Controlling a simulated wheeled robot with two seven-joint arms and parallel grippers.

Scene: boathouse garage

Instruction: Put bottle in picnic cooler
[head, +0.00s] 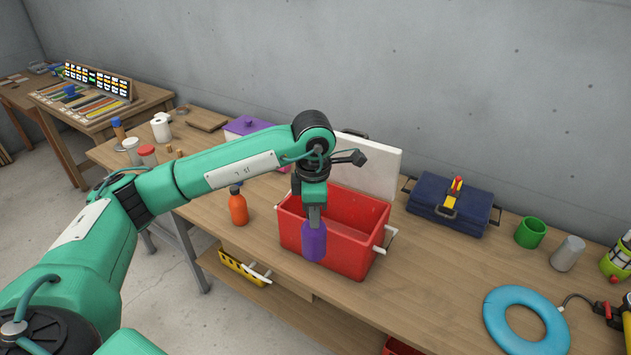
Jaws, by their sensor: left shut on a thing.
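My left gripper (314,212) is shut on a purple bottle (314,243) and holds it upright, pointing down. The red picnic cooler (352,249) stands open on the workbench, with its white lid (368,168) raised at the back. In the head view the bottle overlaps the cooler's front wall and near rim on the left. I cannot tell whether it is above the rim or just in front of the wall. My arm hides part of the cooler's left back. My right gripper is not in view.
An orange bottle (238,207) stands on the workbench (425,270) left of the cooler. A navy tool bag (425,197), green mug (530,232), grey cylinder (567,254) and blue ring (497,327) lie to the right. A purple box (245,126) is behind my arm.

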